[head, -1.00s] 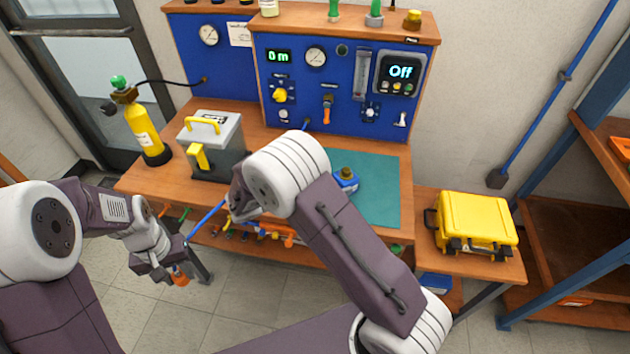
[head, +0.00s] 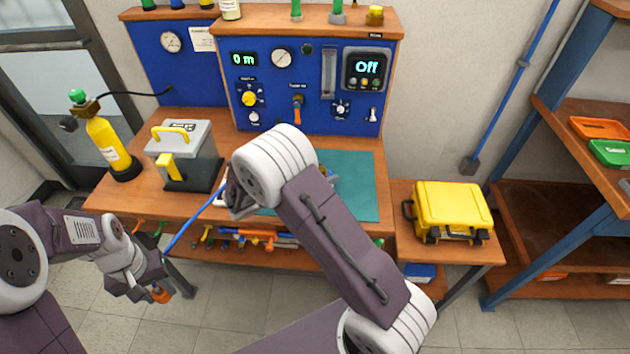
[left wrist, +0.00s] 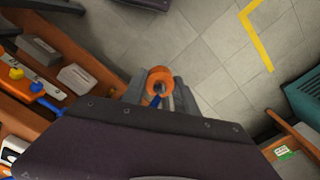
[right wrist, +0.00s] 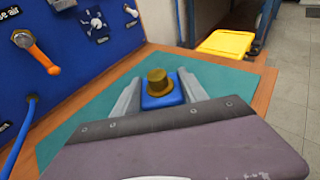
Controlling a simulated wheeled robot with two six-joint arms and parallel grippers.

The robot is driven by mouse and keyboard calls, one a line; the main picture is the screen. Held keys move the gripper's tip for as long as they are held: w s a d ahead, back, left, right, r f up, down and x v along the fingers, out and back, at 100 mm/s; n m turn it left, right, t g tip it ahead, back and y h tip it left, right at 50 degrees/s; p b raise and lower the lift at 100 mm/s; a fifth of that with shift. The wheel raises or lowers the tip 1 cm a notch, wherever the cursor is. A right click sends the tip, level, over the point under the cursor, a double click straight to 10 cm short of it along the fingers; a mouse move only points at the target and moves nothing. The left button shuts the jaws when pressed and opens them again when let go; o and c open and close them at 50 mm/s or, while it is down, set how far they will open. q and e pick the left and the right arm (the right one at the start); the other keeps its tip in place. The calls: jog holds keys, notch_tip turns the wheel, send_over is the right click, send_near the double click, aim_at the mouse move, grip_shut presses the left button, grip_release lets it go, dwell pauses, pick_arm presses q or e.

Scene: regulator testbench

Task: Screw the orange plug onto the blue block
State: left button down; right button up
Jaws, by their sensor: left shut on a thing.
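My left gripper (head: 150,287) is shut on the orange plug (head: 161,294), held in the air in front of the bench. In the left wrist view, the ring-shaped plug (left wrist: 161,78) sits between the fingertips. A blue hose (head: 194,222) runs from it up towards the bench. The blue block (right wrist: 152,102) with a brass round top (right wrist: 158,80) stands on the teal mat. My right gripper (right wrist: 157,98) is open, its fingers spread with the block seen between and beyond them, apparently not gripped. In the head view my right arm mostly hides the block.
The blue panel (head: 310,105) with gauges stands behind the teal mat (head: 355,190). A grey case (head: 185,155) and a yellow cylinder (head: 110,148) are at the left. A yellow case (head: 450,212) is on a side table. Tools hang under the bench front.

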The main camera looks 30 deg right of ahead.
grip_shut()
pick_arm(q)
jog(key=shift+r, duration=0.1)
pick_arm(e)
jog(key=shift+r, duration=0.25)
pick_arm(q)
jog(key=shift+r+p, duration=0.5)
jog(key=shift+p, duration=0.1)
pick_arm(e)
notch_tip(320, 180, up, 4)
jog(key=shift+f, duration=0.1)
pick_arm(q)
jog(key=shift+r+p, duration=0.55)
pick_arm(e)
jog(key=s+d+r, duration=0.6)
jog(key=s+d, duration=0.1)
jog(key=d, duration=0.2)
jog(key=shift+r, duration=0.35)
jog(key=shift+s+d, duration=0.1)
jog(key=shift+o, duration=2.1)
grip_release()
grip_shut()
